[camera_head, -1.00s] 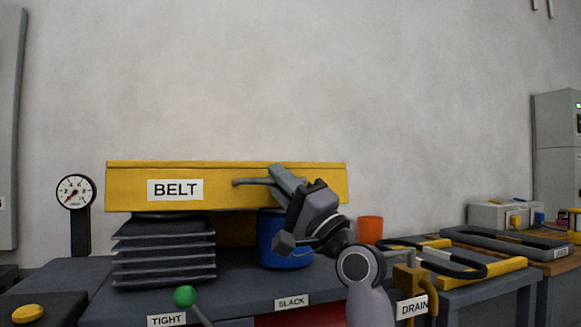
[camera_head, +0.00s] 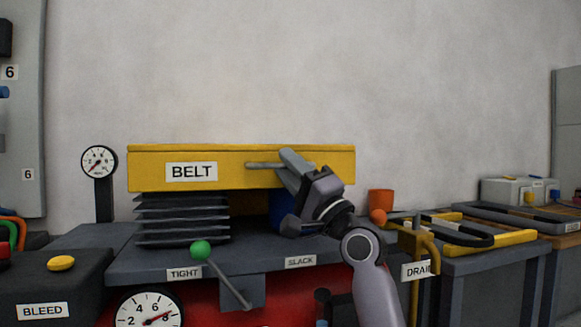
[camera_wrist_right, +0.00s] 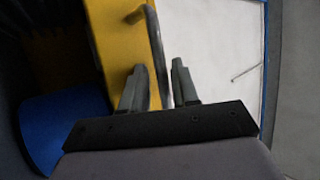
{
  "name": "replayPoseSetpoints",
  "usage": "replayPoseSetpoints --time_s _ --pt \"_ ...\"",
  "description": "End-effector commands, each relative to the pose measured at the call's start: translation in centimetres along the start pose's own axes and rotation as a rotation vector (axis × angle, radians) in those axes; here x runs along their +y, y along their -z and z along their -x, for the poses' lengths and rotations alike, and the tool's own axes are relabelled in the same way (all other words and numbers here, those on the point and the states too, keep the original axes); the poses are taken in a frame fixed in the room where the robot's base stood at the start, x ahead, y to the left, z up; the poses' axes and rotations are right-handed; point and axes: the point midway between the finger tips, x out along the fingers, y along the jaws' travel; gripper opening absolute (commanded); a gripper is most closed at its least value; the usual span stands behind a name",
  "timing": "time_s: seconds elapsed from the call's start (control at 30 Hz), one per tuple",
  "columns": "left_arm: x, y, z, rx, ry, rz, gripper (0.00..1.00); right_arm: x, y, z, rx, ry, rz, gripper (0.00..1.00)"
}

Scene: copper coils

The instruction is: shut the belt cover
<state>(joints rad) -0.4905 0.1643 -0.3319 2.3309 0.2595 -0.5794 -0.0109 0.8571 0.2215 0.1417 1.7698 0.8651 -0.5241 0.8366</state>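The yellow belt cover (camera_head: 230,181), labelled BELT, is up above the grey bench, with an open gap under it. A thin grey bar handle (camera_head: 262,165) runs along its front; it also shows in the right wrist view (camera_wrist_right: 157,50). My right gripper (camera_head: 287,163) is at the handle's right part. In the right wrist view, the gripper (camera_wrist_right: 158,82) has its fingers apart, with the handle passing between them, close to the left finger. Whether it touches that finger I cannot tell. My left gripper is not in view.
Black stacked bellows (camera_head: 180,220) and a blue container (camera_wrist_right: 65,125) are under the cover. A green-knobbed lever (camera_head: 201,250) stands in front, between TIGHT and SLACK labels. An orange cup (camera_head: 380,201) and a yellow DRAIN pipe (camera_head: 428,255) are right of my arm.

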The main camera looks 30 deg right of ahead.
Motion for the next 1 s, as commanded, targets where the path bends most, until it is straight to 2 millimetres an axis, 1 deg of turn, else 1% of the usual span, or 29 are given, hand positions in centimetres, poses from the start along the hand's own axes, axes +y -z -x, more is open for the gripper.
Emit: replayPoseSetpoints --time_s 0.03,0.3,0.4,0.57,0.8,1.0 --pt "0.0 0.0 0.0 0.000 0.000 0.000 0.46 0.6 0.0 0.0 -0.002 -0.014 -0.002 0.38" --pt "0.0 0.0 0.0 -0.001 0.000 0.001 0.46 0.6 0.0 0.0 -0.001 -0.015 -0.002 0.38" --pt "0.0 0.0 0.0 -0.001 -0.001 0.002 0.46 0.6 0.0 0.4 -0.001 -0.015 -0.001 0.38" --pt "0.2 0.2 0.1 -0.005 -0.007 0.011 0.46 0.4 0.0 2.1 -0.001 -0.013 0.000 0.38" --pt "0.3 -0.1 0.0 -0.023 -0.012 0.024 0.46 0.1 0.0 5.3 0.000 -0.006 0.002 0.38" --pt "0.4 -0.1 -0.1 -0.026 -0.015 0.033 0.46 -0.1 0.0 6.9 0.000 -0.002 0.001 0.38"
